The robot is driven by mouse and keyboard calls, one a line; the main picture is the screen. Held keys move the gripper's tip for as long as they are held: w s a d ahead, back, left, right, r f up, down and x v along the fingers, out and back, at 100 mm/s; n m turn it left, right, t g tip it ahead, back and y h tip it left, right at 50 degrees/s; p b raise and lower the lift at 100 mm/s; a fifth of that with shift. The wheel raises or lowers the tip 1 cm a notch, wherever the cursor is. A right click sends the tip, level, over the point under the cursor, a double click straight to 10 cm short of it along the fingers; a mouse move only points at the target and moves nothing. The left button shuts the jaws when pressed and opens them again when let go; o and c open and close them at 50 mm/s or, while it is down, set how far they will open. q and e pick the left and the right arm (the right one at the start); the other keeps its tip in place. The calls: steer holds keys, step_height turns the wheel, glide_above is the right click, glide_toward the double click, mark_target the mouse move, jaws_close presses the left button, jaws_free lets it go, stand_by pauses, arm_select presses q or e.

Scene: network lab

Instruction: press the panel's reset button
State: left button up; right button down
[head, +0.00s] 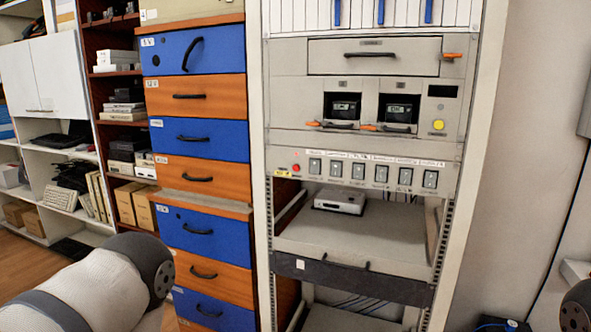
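A rack (263,200) stands right of centre in the head view. Its grey panel (445,155) carries a round yellow button (438,125) at the right, below a small dark display (442,91). Lower down, a switch strip (283,153) has a small red button or lamp (296,168) at its left end and a row of rocker switches (358,171). I cannot read which one is labelled reset. Part of my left arm shows at the lower left and a bit of my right arm at the right edge. Neither gripper is in view.
Two black modules (343,107) with orange levers sit in the panel, below a closed drawer (375,57). A small grey box (340,201) rests on a shelf (350,238) under the switches. A blue and orange drawer cabinet (200,170) adjoins the rack. A bare wall is at right.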

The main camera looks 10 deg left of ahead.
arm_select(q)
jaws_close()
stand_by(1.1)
